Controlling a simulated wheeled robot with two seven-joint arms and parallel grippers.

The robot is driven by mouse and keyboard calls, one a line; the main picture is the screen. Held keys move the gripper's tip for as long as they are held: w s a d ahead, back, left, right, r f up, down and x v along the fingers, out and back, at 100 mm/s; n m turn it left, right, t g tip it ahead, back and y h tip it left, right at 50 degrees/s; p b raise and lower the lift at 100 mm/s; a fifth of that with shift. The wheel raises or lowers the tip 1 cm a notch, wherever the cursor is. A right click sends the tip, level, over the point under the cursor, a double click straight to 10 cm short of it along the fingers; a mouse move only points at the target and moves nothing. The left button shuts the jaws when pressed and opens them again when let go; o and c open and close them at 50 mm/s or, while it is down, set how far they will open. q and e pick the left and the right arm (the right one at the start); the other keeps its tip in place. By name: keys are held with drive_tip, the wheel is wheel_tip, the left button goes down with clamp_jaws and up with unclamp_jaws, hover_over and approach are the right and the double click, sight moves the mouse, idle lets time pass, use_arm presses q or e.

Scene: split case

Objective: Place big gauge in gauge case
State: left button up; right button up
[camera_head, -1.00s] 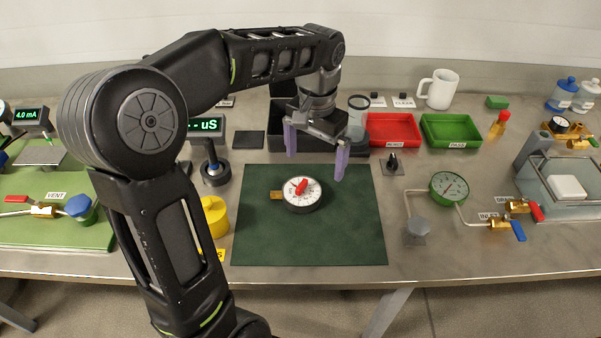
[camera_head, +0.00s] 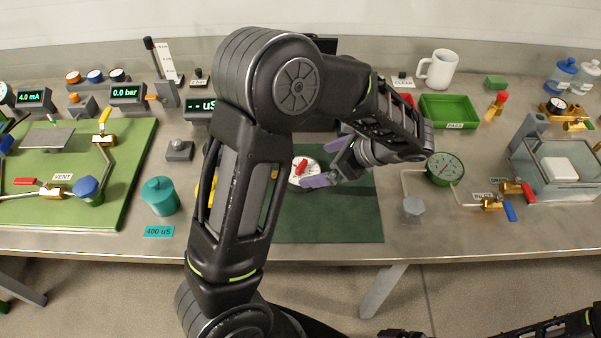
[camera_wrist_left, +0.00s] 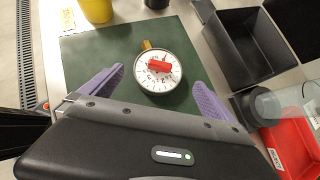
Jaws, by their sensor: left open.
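The big gauge (camera_head: 296,182) has a round white dial, a red piece across its face and a brass stem. It lies face up on the dark green mat (camera_head: 330,222); it also shows in the left wrist view (camera_wrist_left: 147,81). My left gripper (camera_head: 326,162) is open, its purple fingers reaching toward the gauge from the right. In the left wrist view (camera_wrist_left: 156,90) the fingers stand either side of the gauge, apart from it. An open black case (camera_wrist_left: 232,62) stands beyond the mat, mostly hidden by my arm in the head view. My right arm shows at the lower right; its jaws are unclear.
A green tray (camera_head: 447,111) and a red tray (camera_wrist_left: 292,140) stand behind the mat. A green gauge on piping (camera_head: 445,169) is to the right. A teal pot (camera_head: 159,196) is left of my arm. A grey cup-like holder (camera_wrist_left: 262,104) sits beside the case.

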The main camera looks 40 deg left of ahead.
sight(304, 169)
use_arm(q)
drive_tip(key=shift+x, duration=1.2)
drive_tip(key=shift+s+a+f+p, duration=0.15)
drive_tip(key=shift+a+f+p, duration=0.15)
drive_tip(key=shift+a+p, duration=0.15)
drive_tip(key=p+x, duration=0.1)
drive_tip(key=x, duration=0.2)
drive_tip(key=shift+s+a+f, duration=0.1)
drive_tip(key=shift+a+f, duration=0.05)
drive_tip(key=shift+f, duration=0.05)
drive_tip(key=shift+a+f, duration=0.2)
drive_tip(key=shift+f, duration=0.1)
